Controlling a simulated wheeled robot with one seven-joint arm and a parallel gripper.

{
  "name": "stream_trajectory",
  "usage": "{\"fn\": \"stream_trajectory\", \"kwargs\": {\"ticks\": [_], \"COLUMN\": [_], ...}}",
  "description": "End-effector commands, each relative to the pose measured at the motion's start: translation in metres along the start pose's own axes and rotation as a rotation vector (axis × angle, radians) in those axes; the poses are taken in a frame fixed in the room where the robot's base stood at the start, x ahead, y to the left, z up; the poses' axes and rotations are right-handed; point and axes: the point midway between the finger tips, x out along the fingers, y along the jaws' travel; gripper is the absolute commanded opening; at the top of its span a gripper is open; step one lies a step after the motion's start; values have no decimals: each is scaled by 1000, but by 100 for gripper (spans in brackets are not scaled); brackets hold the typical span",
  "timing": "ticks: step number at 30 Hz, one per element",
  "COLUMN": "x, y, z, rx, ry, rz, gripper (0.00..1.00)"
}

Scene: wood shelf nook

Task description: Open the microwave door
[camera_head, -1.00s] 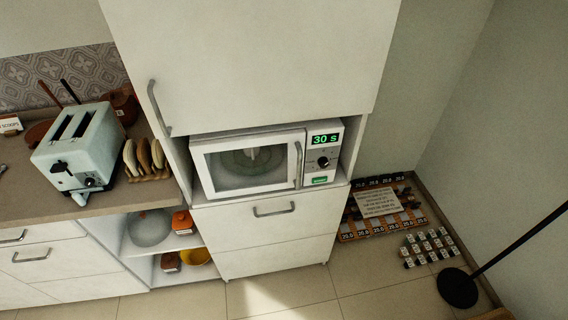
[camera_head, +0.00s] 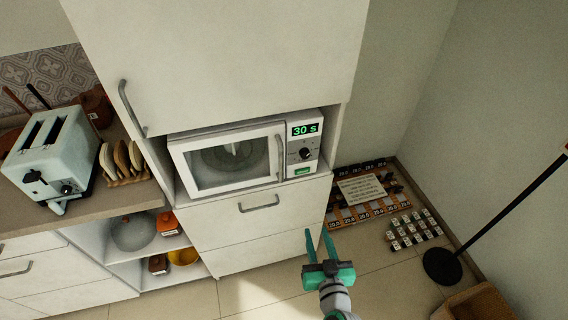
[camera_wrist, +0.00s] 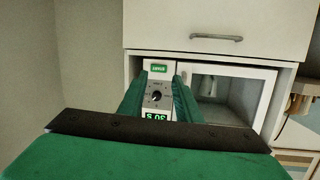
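The white microwave (camera_head: 305,135) sits in a cabinet niche, its door (camera_head: 225,187) looking shut. The vertical door handle (camera_head: 280,158) is at the door's right edge, beside the control panel with a dial and a green "30 s" display. My gripper (camera_head: 317,232) is open and empty, below and to the right of the microwave in the head view, its fingers pointing up toward it. In the wrist view, which looks upside down, my gripper (camera_wrist: 160,76) has its fingers either side of the panel (camera_wrist: 157,97). The right finger hides most of the handle there.
A drawer handle (camera_head: 259,202) sticks out under the microwave. A toaster (camera_head: 50,155) and a toast rack (camera_head: 122,161) stand on the left counter. A black lamp stand (camera_head: 443,266), small boxes and a wicker basket (camera_head: 478,304) are on the floor at right.

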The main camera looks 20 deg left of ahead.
Motion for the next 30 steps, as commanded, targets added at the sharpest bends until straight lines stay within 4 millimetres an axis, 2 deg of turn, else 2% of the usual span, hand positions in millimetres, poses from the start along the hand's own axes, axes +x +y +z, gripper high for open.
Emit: {"fn": "stream_trajectory", "kwargs": {"ticks": [1,6,9,12,15,20,30], "x": [14,44,53,58,60,69,121], "y": [-4,-23,-34,-41,-46,-52,-72], "z": [-21,-77,-104,-121,-131,-136,-145], "rx": [-11,-56,-83,-103,-114,-119,-117], "ry": [29,105,148,177,195,201,199], "rz": [-45,-201,-272,-321,-347,-360,-359], "gripper": [31,31,31,31,31,31,31]}}
